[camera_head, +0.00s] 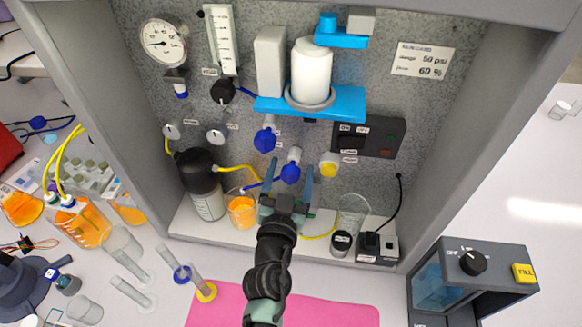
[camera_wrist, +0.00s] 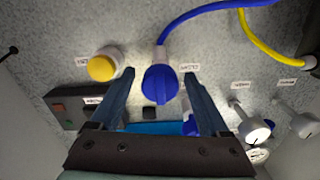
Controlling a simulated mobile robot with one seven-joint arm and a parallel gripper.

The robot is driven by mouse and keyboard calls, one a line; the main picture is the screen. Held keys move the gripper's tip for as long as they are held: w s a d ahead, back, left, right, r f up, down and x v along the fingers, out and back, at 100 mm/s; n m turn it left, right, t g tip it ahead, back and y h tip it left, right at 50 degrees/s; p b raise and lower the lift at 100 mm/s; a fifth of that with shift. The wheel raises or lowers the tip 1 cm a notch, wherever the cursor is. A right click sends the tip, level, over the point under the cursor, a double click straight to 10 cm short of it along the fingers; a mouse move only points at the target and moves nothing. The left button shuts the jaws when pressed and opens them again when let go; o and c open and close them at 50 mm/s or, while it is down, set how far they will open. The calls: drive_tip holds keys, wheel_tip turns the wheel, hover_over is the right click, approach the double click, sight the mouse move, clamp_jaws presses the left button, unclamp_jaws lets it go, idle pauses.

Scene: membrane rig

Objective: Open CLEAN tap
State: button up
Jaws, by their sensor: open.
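A blue tap (camera_head: 291,172) sits low on the grey speckled panel, and it also shows in the wrist view (camera_wrist: 160,85). A blue tube runs from it. The small label beside it (camera_wrist: 190,68) is too blurred to read surely. My gripper (camera_head: 292,168) is open, and in the wrist view its fingers (camera_wrist: 157,78) stand on either side of this tap with gaps to both sides. A second blue tap (camera_head: 265,138) is up and left of it in the head view, partly hidden by a finger in the wrist view (camera_wrist: 188,127).
A yellow knob (camera_head: 329,165) is close to the right of my gripper. A black switch box (camera_head: 368,138) and a blue bracket (camera_head: 340,104) are above. A dark bottle (camera_head: 199,180), an orange beaker (camera_head: 241,212) and a clear beaker (camera_head: 353,210) stand on the shelf below.

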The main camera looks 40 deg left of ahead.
drive_tip(key=shift+w+a, duration=0.1)
drive_tip(key=shift+w, duration=0.05)
clamp_jaws()
idle(0.4)
